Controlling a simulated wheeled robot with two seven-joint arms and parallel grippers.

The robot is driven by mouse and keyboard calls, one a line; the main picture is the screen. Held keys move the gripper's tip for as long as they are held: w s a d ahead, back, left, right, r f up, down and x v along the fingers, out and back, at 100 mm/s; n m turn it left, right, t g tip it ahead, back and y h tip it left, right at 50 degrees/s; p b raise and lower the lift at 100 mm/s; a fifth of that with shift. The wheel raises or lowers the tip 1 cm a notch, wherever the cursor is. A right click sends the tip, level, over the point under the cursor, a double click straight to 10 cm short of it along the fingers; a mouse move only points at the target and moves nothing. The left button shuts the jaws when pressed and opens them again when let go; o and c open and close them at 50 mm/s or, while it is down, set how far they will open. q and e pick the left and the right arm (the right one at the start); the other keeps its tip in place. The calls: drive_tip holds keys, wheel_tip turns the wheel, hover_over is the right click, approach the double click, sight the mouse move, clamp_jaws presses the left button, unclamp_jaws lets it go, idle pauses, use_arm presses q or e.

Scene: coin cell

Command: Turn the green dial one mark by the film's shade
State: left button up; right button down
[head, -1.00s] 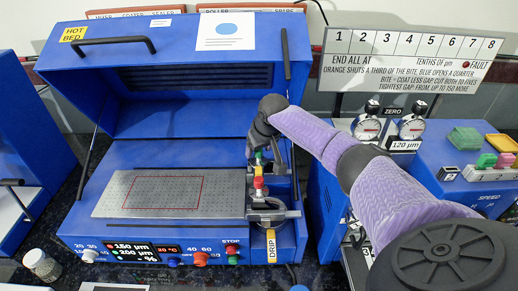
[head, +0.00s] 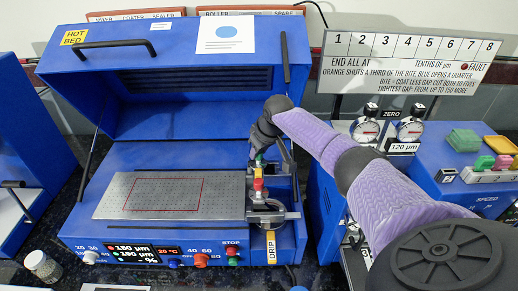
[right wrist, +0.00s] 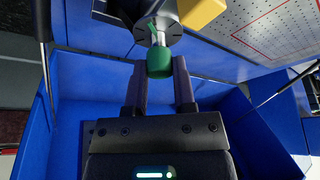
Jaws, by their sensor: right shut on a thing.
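The green dial (right wrist: 159,62) is a small green knob on a metal stem; it also shows in the head view (head: 258,160), at the right of the hot bed's plate. My right gripper (right wrist: 159,84) is shut on it, one finger at each side. In the head view my right gripper (head: 264,152) reaches down to it, and the wrist partly hides it. A red rectangle outline (head: 165,194) marks the grey perforated plate (head: 112,200); no film shade is clear there. The display (head: 133,253) appears to read 1.50 and 1.90 µm. My left gripper is not in view.
A red knob (head: 258,184) and a yellow piece (head: 201,12) (right wrist: 201,12) sit close to the green dial. The open blue lid (head: 185,60) stands behind. Two round gauges (head: 365,130) stand to the right. A white card with a blue circle (head: 227,30) is on the lid.

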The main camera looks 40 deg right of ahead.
drive_tip(key=n+y+b, duration=0.1)
drive_tip(key=n, duration=0.1)
drive_tip(key=shift+f+n, duration=0.1)
drive_tip(key=shift+n, duration=0.3)
drive_tip(key=n+y+b, duration=0.1)
drive_tip(key=n+b, duration=0.1)
drive_tip(key=shift+d+n, duration=0.1)
drive_tip(key=shift+n, duration=0.3)
drive_tip(key=shift+n+g+y+b, duration=0.3)
drive_tip(key=shift+n+y+b, duration=0.1)
drive_tip(key=shift+n+b, duration=0.4)
drive_tip(key=shift+n, duration=0.3)
drive_tip(key=c, duration=0.5)
unclamp_jaws()
drive_tip(key=shift+o, duration=0.3)
